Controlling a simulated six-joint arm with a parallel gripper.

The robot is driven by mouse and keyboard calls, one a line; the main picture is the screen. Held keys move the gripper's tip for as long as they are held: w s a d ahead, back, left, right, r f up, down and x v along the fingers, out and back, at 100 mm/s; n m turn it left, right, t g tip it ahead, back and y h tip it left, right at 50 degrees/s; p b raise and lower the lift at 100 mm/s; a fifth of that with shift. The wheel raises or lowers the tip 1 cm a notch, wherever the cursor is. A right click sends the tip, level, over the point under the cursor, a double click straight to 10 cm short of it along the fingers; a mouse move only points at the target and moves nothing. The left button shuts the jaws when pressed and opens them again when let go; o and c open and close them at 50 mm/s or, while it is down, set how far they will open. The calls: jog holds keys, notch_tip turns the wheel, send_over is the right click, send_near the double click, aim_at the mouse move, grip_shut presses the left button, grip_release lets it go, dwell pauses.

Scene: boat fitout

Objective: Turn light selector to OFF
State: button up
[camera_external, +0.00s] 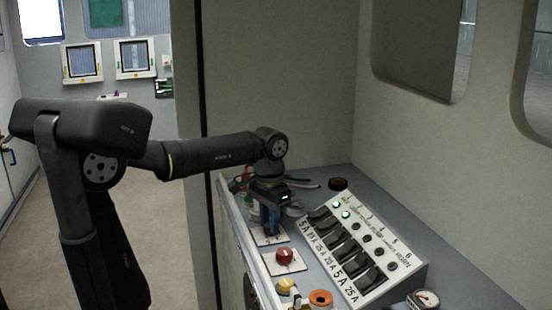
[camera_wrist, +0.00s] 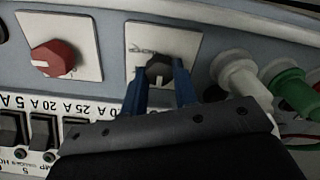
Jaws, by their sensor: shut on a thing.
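The light selector (camera_wrist: 159,70) is a dark knob on a white square plate (camera_wrist: 150,38) in the wrist view. My gripper (camera_wrist: 161,76) has its two blue fingers on either side of this knob, shut on it. In the external view my gripper (camera_external: 270,228) points down at the white plate (camera_external: 262,240) at the back of the console. The fingers hide the knob there. The plate's markings are too small to read.
A red knob (camera_wrist: 52,58) on its own white plate sits beside the selector, and also shows in the external view (camera_external: 285,256). White (camera_wrist: 240,75) and green (camera_wrist: 287,83) plugs stand close on the other side. A sloped switch panel (camera_external: 365,250) with several black rockers stands to the right.

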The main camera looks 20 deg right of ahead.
dwell(0.4)
jog(key=o, duration=1)
notch_tip(320, 180, up, 18)
jog(key=shift+f, duration=0.25)
notch_tip(320, 180, down, 18)
jog(key=shift+r, duration=0.25)
dwell(0.5)
